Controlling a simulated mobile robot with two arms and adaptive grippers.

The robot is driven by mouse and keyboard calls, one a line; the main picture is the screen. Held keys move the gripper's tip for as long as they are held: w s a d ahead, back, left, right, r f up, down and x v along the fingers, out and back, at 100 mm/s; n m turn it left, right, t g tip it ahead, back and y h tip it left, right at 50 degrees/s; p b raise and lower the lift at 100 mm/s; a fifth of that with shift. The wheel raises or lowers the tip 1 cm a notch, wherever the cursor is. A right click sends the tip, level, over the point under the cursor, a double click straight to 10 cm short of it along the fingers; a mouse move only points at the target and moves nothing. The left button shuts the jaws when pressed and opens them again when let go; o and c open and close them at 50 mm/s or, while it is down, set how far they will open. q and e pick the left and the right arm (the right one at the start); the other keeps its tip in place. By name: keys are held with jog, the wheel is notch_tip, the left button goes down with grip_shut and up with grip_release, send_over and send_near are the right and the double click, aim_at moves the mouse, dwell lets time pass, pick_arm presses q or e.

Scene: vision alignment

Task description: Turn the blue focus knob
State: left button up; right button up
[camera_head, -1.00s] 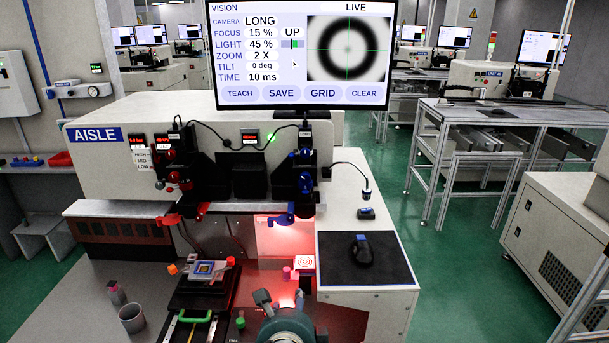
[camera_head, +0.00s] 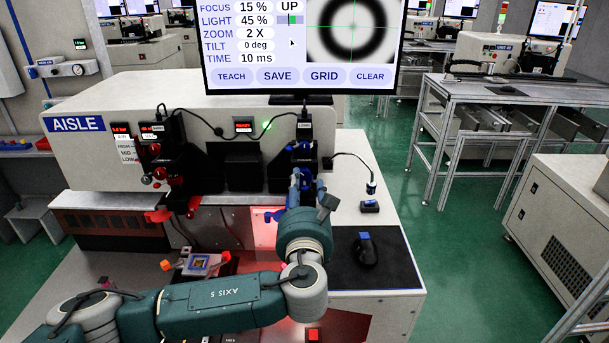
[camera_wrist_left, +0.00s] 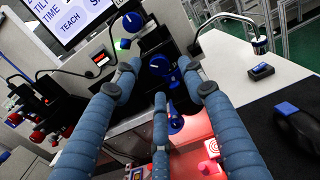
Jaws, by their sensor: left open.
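The blue camera unit (camera_head: 304,152) stands on the right of the machine front, with several dark blue knobs; the frames do not label which one is focus. In the left wrist view, a blue knob (camera_wrist_left: 160,65) shows between the fingertips, and another blue knob (camera_wrist_left: 131,22) sits higher up. My left gripper (camera_head: 298,180) is open just in front of the unit's lower part and hides some of it. In the left wrist view, its three blue-grey fingers (camera_wrist_left: 160,80) are spread and hold nothing; contact with the knob cannot be told. My right gripper is not in view.
The monitor (camera_head: 300,76) above shows FOCUS 15 %. A red camera unit (camera_head: 163,172) stands to the left. A blue lever (camera_wrist_left: 174,122) hangs below the knobs.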

aim_at(305, 178)
pick_arm(q)
jog(key=w, duration=0.3)
jog(key=shift+c, duration=0.3)
jog(key=c, duration=0.9)
grip_shut()
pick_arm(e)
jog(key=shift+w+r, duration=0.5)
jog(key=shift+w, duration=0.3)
pick_arm(q)
jog(key=shift+f, duration=0.2)
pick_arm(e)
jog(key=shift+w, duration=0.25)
